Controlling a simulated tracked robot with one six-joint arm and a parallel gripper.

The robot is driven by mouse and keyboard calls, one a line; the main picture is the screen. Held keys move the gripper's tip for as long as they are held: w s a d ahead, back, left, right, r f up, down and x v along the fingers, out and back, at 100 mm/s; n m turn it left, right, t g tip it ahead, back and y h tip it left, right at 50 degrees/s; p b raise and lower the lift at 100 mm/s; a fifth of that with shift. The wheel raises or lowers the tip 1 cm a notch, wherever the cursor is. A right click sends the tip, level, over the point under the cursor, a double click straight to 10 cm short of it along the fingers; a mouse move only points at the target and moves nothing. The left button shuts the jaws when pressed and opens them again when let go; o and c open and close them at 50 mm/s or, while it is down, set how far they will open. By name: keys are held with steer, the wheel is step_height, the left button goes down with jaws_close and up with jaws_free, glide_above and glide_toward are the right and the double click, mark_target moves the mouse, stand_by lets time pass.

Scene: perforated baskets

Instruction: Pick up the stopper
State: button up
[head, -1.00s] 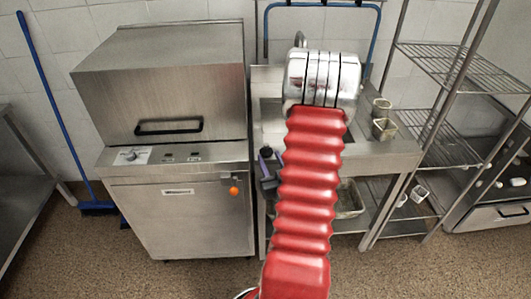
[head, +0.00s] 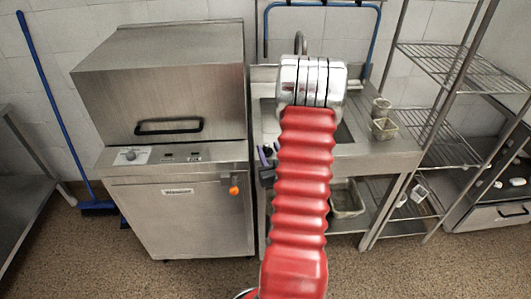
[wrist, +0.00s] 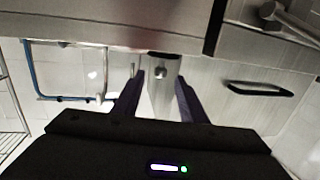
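My gripper (wrist: 157,92) is open in the wrist view, with its two dark purple fingers spread apart. Between and beyond the fingertips is a narrow metal piece with a small round knob-like spot (wrist: 160,72); I cannot tell whether this is the stopper. No stopper can be picked out for sure in either view. In the head view my gripper (head: 266,156) shows only in part, left of my red arm sleeve, in front of the metal sink counter (head: 375,157). My arm hides part of the counter and basin.
Small perforated baskets (head: 384,128) sit on the counter's right side. A wire shelf rack (head: 435,130) stands at right. A blue broom (head: 57,115) leans at left.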

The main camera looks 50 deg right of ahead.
steer(key=shift+x, duration=1.3)
steer(key=shift+x, duration=2.65)
steer(key=shift+f, duration=0.1)
steer(key=shift+s, duration=0.1)
steer(key=shift+c, duration=0.3)
jaws_close()
